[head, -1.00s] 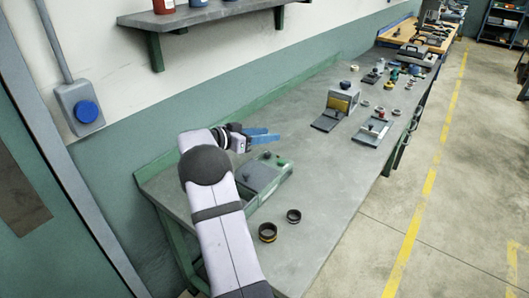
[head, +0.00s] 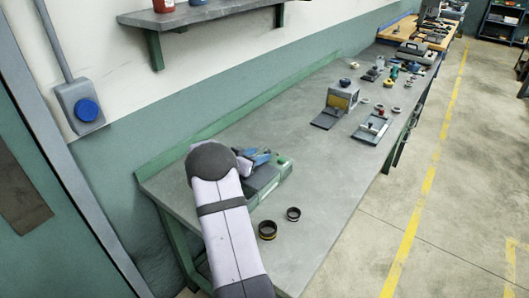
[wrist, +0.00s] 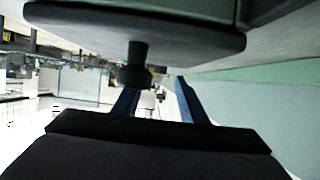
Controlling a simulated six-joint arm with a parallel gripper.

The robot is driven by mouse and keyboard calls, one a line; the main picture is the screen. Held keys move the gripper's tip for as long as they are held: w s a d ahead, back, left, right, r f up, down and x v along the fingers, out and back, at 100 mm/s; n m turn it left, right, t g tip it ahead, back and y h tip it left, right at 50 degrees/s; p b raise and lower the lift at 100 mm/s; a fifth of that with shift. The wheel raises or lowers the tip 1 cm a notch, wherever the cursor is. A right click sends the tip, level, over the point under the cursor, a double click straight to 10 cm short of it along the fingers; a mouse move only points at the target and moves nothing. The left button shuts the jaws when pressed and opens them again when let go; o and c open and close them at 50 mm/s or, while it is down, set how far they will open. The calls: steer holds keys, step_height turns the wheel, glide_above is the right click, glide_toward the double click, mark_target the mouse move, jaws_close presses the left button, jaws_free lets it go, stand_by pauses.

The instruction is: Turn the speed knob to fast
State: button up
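The grinder (head: 268,188), a low grey and green box, sits on the near part of the bench in the head view. My gripper (head: 258,157), with blue fingers, is low over its top, and my arm partly covers the box. In the wrist view a dark knob (wrist: 135,72) on a short stem stands out from a grey panel (wrist: 190,28) along the top of the picture. My gripper (wrist: 156,92) is open there, its fingers apart. The knob is ahead of the left finger; I cannot tell whether they touch. The knob's setting marks cannot be read.
Two dark rings (head: 267,230) (head: 293,214) lie on the bench (head: 325,195) in front of the grinder. A box-shaped fixture (head: 340,100) and a flat tray (head: 372,128) stand farther along. A wall shelf (head: 200,17) is above left. The bench between is clear.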

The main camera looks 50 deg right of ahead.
mark_target(266, 152)
steer(key=shift+p+x, duration=0.55)
steer(key=shift+x, duration=1.85)
steer(key=shift+r, duration=0.1)
jaws_close()
